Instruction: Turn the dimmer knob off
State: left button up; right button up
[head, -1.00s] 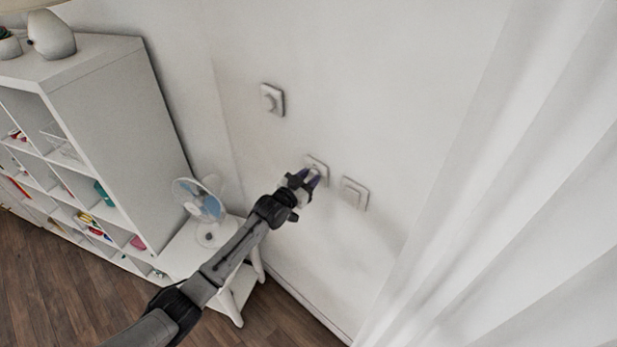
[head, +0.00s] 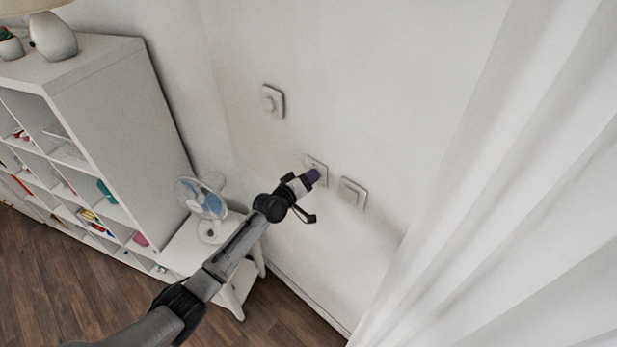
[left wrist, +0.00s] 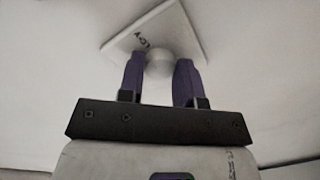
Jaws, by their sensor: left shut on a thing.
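The dimmer knob (left wrist: 159,62) is a small pale round knob on a white square wall plate (left wrist: 186,30) with small dark lettering, seen in the left wrist view. In the head view this plate (head: 322,164) is the middle one of three on the wall, and its knob is hidden behind the fingers. My left gripper (head: 313,177) reaches the plate from the lower left. Its purple fingers stand on either side of the knob in the left wrist view (left wrist: 160,72), shut on it. My right gripper is in neither view.
Another plate with a knob (head: 272,101) is higher at left, and a flat square plate (head: 353,193) is close at right. A fan (head: 203,198) on a white stool (head: 187,247) and a white shelf (head: 120,115) stand left. A white curtain (head: 520,200) hangs right.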

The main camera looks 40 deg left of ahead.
pick_arm(q)
jog(key=n+h, duration=0.1)
jog(key=n, duration=0.6)
jog(key=n+p, duration=0.1)
jog(key=n, duration=0.6)
jog(key=shift+a+r+h+p, duration=0.1)
jog(key=shift+r+h+p, duration=0.05)
jog(key=shift+h+p, duration=0.2)
dwell(0.5)
jog(key=o, duration=0.9)
jog(key=shift+o, duration=0.2)
jog(key=s+a, duration=0.1)
jog(key=s, duration=1.2)
jog(key=shift+s+a+r, duration=0.3)
jog(key=shift+s, duration=0.05)
